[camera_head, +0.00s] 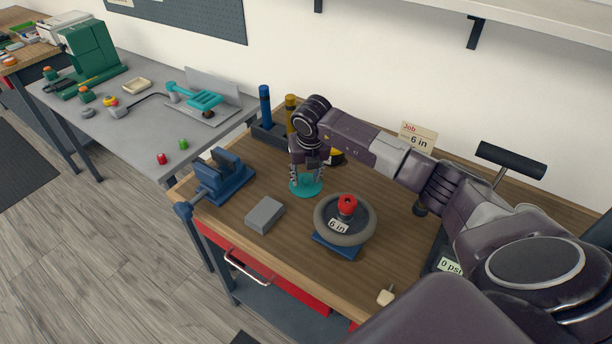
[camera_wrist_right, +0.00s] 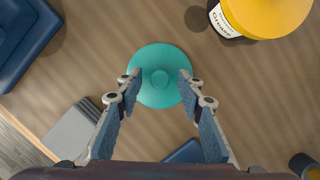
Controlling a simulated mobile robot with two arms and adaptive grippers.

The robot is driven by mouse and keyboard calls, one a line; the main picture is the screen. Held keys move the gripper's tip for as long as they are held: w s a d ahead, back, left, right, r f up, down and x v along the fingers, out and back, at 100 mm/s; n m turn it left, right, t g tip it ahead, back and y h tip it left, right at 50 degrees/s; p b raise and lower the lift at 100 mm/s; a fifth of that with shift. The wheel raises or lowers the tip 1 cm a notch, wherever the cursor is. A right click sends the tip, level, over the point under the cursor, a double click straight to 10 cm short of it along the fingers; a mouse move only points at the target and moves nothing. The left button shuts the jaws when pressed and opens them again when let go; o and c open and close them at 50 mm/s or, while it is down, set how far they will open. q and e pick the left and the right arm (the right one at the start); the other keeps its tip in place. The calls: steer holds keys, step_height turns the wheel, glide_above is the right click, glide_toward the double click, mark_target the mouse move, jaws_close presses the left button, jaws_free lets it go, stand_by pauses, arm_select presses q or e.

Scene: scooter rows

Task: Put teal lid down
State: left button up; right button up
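The teal lid (camera_head: 305,187) is a round disc with a small central knob. It appears to lie flat on the wooden bench top. My right gripper (camera_head: 307,178) points straight down over it. In the right wrist view the lid (camera_wrist_right: 160,98) shows beneath and between the fingertips of my right gripper (camera_wrist_right: 160,82). The fingers are apart, with a clear gap on both sides of the knob. A yellow pot (camera_wrist_right: 268,14) with a white label stands close by; in the head view it is mostly hidden behind my right arm. My left gripper is not in view.
A blue vise (camera_head: 222,178) stands left of the lid and a grey block (camera_head: 265,214) in front. A wheel (camera_head: 367,228) with a "6 in" tag lies front right. Bare wood surrounds the lid.

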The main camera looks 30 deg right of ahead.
mark_target(308, 193)
steer(key=shift+r, duration=0.25)
steer(key=b+v, duration=0.2)
steer(key=v, duration=0.9)
steer(key=shift+r, duration=0.35)
steer(key=shift+s+a, duration=0.1)
